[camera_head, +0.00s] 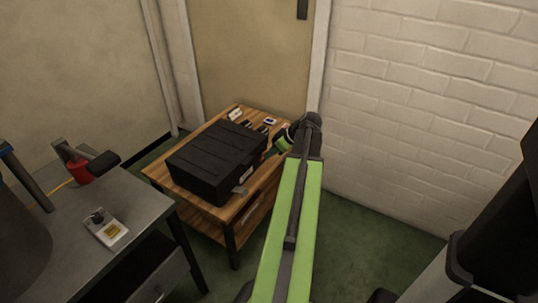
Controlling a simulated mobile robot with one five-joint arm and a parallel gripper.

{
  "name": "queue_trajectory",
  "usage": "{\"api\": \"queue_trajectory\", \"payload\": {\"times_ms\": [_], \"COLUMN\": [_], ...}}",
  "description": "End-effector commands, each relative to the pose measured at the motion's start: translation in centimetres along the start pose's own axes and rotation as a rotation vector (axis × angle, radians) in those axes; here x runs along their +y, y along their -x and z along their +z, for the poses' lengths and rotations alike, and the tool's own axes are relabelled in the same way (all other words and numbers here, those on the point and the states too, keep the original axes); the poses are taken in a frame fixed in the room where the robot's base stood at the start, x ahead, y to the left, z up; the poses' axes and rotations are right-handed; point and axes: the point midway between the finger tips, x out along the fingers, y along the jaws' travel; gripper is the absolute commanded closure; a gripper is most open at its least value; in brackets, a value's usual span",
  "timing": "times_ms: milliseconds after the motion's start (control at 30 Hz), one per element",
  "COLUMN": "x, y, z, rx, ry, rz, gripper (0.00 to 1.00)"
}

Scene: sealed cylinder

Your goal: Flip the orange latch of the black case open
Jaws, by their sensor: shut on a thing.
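The black case (215,158) lies closed and flat on a wooden table. My gripper (279,143) is at the far right side of the case, at the end of my green arm. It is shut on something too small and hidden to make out. I cannot make out the orange latch; the side of the case near my gripper is partly covered. A small grey piece (240,190) shows low at the near right corner of the case.
Several small items, one blue and white (270,121), lie on the wooden table (160,176) behind the case. A grey metal desk (130,188) at left holds a red-and-black tool (80,172) and a switch box (105,229). A white brick wall (430,110) stands at right.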

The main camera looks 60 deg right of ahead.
Motion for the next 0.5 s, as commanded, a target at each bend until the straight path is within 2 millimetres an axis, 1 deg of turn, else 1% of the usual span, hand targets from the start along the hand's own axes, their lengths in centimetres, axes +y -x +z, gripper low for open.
{"api": "queue_trajectory", "payload": {"times_ms": [33,500], "x": [-0.1,-0.1], "y": [-0.8,-1.9], "z": [1.3,4.9], "rx": [0.044,0.482], "ry": [-0.003,0.001], "rz": [0.001,0.001], "gripper": [1.0,1.0]}}
